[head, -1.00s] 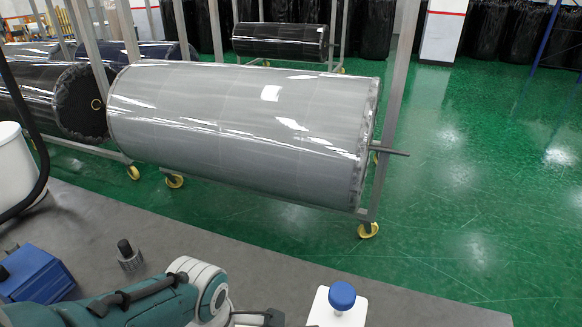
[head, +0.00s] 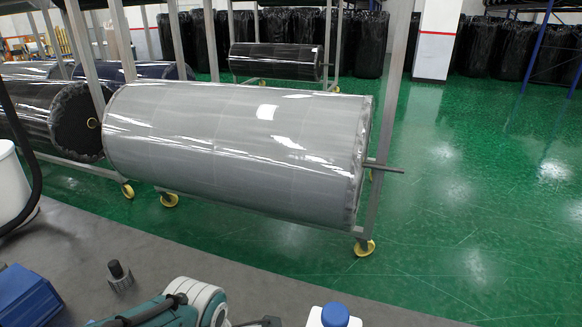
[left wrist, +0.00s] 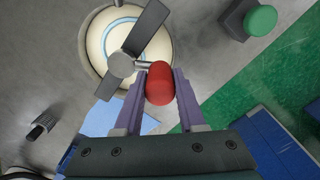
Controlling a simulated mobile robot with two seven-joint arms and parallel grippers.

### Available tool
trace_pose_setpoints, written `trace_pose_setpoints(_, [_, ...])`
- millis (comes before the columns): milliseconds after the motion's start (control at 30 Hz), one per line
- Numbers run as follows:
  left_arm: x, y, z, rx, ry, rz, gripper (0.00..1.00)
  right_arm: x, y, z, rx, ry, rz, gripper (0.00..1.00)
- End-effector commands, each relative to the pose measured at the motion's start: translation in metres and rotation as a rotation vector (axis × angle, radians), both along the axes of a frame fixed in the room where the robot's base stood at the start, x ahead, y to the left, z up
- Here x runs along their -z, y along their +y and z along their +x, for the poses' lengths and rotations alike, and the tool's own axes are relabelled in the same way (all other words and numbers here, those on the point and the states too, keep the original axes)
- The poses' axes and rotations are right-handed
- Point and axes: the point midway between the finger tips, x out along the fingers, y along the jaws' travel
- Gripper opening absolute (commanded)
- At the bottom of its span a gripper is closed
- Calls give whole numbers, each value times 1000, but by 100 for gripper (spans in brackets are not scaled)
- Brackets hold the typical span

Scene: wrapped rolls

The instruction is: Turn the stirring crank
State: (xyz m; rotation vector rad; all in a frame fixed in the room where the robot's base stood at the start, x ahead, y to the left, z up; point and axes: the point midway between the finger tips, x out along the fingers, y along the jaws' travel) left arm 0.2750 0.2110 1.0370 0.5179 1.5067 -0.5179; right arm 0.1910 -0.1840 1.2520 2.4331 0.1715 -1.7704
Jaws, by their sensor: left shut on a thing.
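In the left wrist view, the crank (left wrist: 147,27) is a flat grey bar with a round hub and a short metal pin leading to a red knob (left wrist: 160,88). The bar lies across a round cream vessel (left wrist: 97,45) with a blue ring. My left gripper (left wrist: 160,76) has its purple fingers on both sides of the red knob and is shut on it. The crank does not show in the head view. My right gripper is in neither view.
A dark knurled piece (head: 119,276) stands on the grey table (head: 180,250), near a blue box (head: 28,297). A white container (head: 12,188) is at the left edge. Beyond the table stands a large grey wrapped roll (head: 235,150). A green button (left wrist: 260,20) shows in the wrist view.

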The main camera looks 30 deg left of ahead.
Motion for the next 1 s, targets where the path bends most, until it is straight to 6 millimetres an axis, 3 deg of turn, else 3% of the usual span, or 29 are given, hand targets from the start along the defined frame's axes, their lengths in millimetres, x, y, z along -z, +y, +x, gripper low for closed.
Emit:
trace_pose_setpoints(33, [-1,0,-1,-2,5,-2,41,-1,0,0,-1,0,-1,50])
trace_pose_setpoints(300, [-1,0,-1,0,3,-2,69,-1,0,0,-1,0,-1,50])
trace_pose_setpoints(567, [-3,0,0,1,1,0,69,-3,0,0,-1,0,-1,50])
trace_pose_setpoints(1000, [-78,0,0,-1,0,-1,69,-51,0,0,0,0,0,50])
